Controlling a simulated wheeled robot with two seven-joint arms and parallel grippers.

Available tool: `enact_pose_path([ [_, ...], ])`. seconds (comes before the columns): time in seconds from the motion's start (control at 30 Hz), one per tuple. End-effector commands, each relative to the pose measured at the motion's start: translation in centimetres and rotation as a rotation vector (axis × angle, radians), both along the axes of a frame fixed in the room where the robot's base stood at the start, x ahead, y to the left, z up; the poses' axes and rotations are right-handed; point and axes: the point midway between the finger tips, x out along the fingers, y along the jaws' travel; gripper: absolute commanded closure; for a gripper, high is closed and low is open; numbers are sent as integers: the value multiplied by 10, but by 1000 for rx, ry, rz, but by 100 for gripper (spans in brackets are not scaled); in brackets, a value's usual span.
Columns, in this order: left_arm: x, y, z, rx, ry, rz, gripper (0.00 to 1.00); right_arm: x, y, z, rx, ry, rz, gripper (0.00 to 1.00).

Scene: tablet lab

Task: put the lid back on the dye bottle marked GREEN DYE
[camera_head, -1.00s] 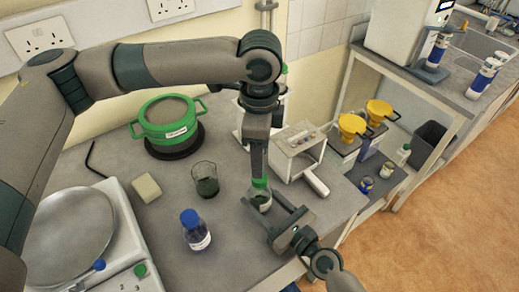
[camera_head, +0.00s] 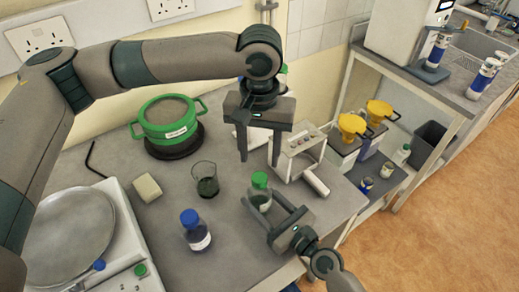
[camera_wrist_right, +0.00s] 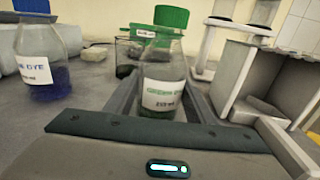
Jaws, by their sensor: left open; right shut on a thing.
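The GREEN DYE bottle (camera_head: 264,202) stands upright on the bench, and its label reads in the right wrist view (camera_wrist_right: 163,92). The green lid (camera_head: 260,180) sits on its neck and looks level; it also shows in the right wrist view (camera_wrist_right: 171,16). Whether it is fully screwed down cannot be told. My right gripper (camera_head: 264,212) is shut on the bottle's body, one finger on each side. My left gripper (camera_head: 259,160) is open and empty, above the lid and clear of it, fingers pointing down.
A blue-capped dye bottle (camera_head: 195,232) and a glass beaker (camera_head: 205,178) with dark liquid stand to the left. A white instrument (camera_head: 297,152) stands close on the right. A green pot (camera_head: 168,121) is behind, and a balance (camera_head: 122,235) is at the left.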

Motion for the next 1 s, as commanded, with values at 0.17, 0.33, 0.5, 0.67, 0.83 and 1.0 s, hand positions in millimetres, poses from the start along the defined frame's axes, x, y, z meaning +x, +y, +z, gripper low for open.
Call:
enact_pose_path([
  [0.17, 0, 0, 2, 0, 0, 266, 55, 0, 0, 0, 1, -1, 0, 100],
  [0.33, 0, 0, 3, 0, 0, 507, 55, 0, 0, 0, 1, -1, 0, 100],
  [0.5, 0, 0, 4, 0, -1, 685, 55, 0, 0, 0, 1, -1, 0, 100],
  [0.67, 0, 0, 5, 0, -1, 772, 55, 0, 0, 0, 1, -1, 0, 100],
  [0.83, 0, 0, 5, 0, -1, 794, 55, 0, 0, 0, 1, -1, 0, 100],
  [1.0, 0, 0, 5, 0, -1, 793, 55, 0, 0, 0, 1, -1, 0, 100],
])
